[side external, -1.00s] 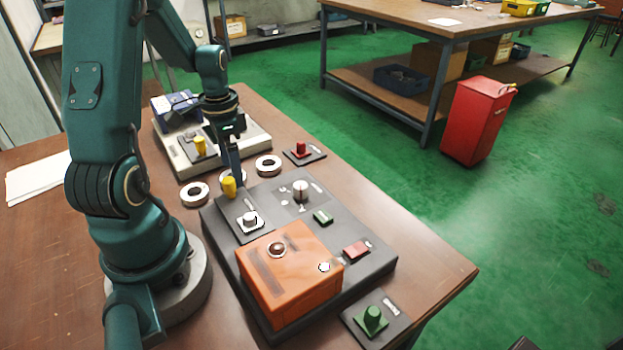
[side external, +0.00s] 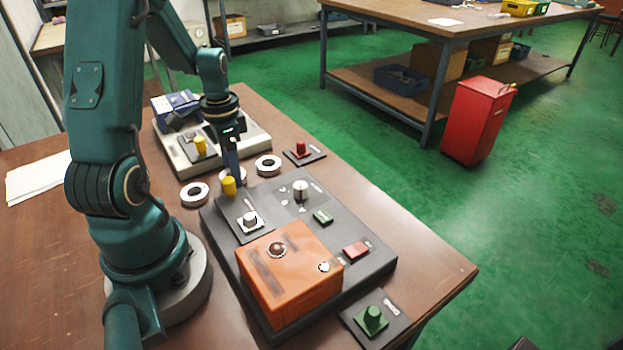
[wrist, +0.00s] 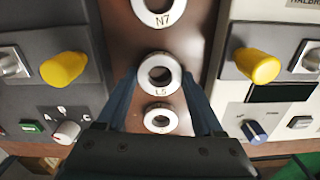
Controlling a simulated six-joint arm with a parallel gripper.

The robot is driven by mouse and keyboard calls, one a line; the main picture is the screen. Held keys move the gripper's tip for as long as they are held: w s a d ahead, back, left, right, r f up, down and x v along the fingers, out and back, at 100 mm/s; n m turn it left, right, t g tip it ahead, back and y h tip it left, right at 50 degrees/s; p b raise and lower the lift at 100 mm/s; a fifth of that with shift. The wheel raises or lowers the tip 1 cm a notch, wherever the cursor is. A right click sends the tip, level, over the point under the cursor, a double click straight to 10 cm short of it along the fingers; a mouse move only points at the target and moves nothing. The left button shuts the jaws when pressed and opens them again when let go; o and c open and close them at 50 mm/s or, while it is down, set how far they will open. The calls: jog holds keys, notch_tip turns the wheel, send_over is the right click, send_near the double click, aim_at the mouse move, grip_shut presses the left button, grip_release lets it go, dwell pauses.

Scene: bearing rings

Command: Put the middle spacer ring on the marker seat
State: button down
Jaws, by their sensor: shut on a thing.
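The middle spacer ring is white with a dark hole and marked L5; it lies in the wrist view (wrist: 160,91) between two other rings. My gripper (wrist: 162,80) has its two blue fingers against opposite sides of this ring and is shut on it. In the side view my gripper (side external: 234,180) reaches down between the two consoles and mostly hides the middle ring. I cannot tell which seat is the marker seat. A red post on a dark plate (side external: 303,150) and a green post on a dark plate (side external: 372,318) stand on the table.
One ring (side external: 194,194) lies left of my gripper, another (side external: 268,166) right. A dark console with an orange box (side external: 290,280) is in front; a pale console (side external: 255,140) is behind. Yellow knobs (side external: 228,186) (side external: 200,147) stand close to my fingers.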

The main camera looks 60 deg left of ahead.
notch_tip(320, 180, up, 8)
jog(key=m, duration=0.5)
send_near(249, 216)
jog(key=shift+a+f, duration=0.35)
jog(key=shift+a, duration=0.05)
jog(key=shift+d+r+m, duration=0.1)
jog(key=shift+d+m, duration=0.35)
jog(key=shift+m, duration=0.05)
jog(key=shift+f, duration=1.95)
jog(key=shift+f, duration=0.3)
jog(key=shift+f, duration=0.35)
jog(key=shift+f, duration=1.1)
